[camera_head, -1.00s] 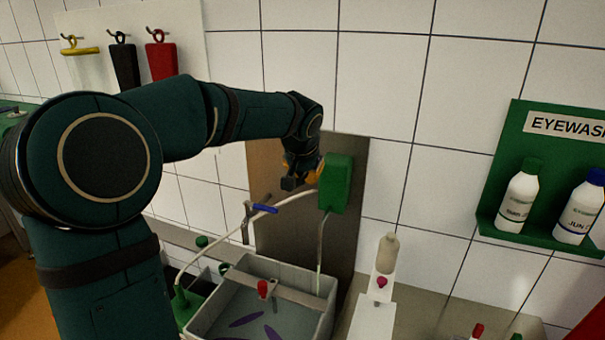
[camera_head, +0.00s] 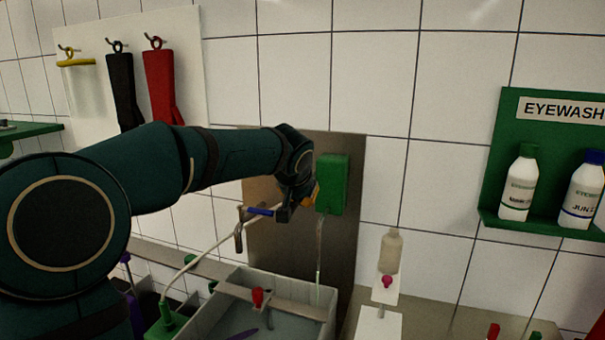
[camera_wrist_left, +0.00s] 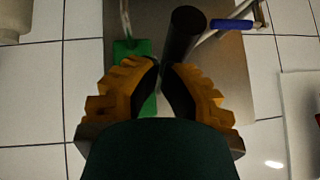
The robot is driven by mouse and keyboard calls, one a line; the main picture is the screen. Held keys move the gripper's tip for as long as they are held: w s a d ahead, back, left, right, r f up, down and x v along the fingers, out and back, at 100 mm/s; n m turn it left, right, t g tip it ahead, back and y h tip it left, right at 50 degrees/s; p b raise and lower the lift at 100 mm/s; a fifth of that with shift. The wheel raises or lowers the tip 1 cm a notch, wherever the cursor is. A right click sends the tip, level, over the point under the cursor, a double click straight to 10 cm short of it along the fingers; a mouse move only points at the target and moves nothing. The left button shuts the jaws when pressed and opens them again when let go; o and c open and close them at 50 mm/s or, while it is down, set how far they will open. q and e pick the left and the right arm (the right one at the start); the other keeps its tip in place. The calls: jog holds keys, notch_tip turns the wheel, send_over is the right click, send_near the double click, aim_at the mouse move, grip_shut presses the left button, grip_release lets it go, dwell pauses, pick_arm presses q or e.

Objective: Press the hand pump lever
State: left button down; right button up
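A green pump box (camera_head: 331,185) is fixed to an upright metal plate (camera_head: 345,240); its green also shows in the left wrist view (camera_wrist_left: 125,48). A dark round bar (camera_wrist_left: 184,33), which looks like the lever, juts out beside it; its dark end (camera_head: 283,213) shows below my wrist in the head view. My left gripper (camera_head: 312,194) is left of the box, at the bar. In the left wrist view its orange fingers (camera_wrist_left: 158,66) have their tips together close to the bar's lower end. Contact cannot be told. My right gripper is not in view.
A blue handle (camera_head: 261,212) on a pale pipe is close left of the bar. A grey basin (camera_head: 318,300) stands below. A bottle (camera_head: 391,250) on a white stand and the green eyewash shelf (camera_head: 490,222) are to the right.

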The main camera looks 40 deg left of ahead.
pick_arm(q)
jog(key=shift+w+a+f+b, duration=0.1)
jog(key=shift+w+f+b, duration=0.05)
jog(key=shift+f+b, duration=1.9)
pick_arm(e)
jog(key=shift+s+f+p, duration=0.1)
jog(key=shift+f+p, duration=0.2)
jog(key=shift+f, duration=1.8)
pick_arm(q)
jog(key=shift+f, duration=0.35)
jog(key=shift+r, duration=0.1)
